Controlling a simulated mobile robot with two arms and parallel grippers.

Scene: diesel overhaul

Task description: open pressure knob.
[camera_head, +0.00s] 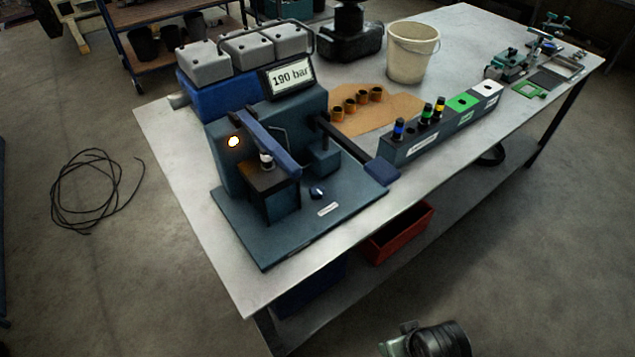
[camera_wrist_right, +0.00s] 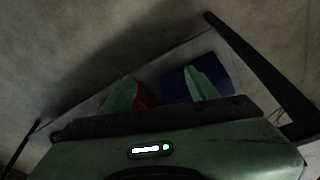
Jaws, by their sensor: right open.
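The small dark blue pressure knob (camera_head: 317,191) sits on the front base plate of the blue-grey pressure tester (camera_head: 235,212). A small label (camera_head: 327,209) lies just in front of it. The tester's display (camera_head: 286,78) reads 190 bar, and an orange lamp (camera_head: 233,141) glows on its face. A long blue lever (camera_head: 268,142) crosses above the dark block on the tester. My right gripper (camera_wrist_right: 160,76) is open and empty in the right wrist view, with the table's lower shelf area beyond its fingers. The knob is not visible there. My left gripper is out of view.
A rack with dark injectors and coloured blocks (camera_head: 416,150) stands right of the tester. Behind are orange-brown cups on a brown mat (camera_head: 392,112) and a white bucket (camera_head: 411,53). A red bin (camera_head: 397,235) sits under the metal table's front edge.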

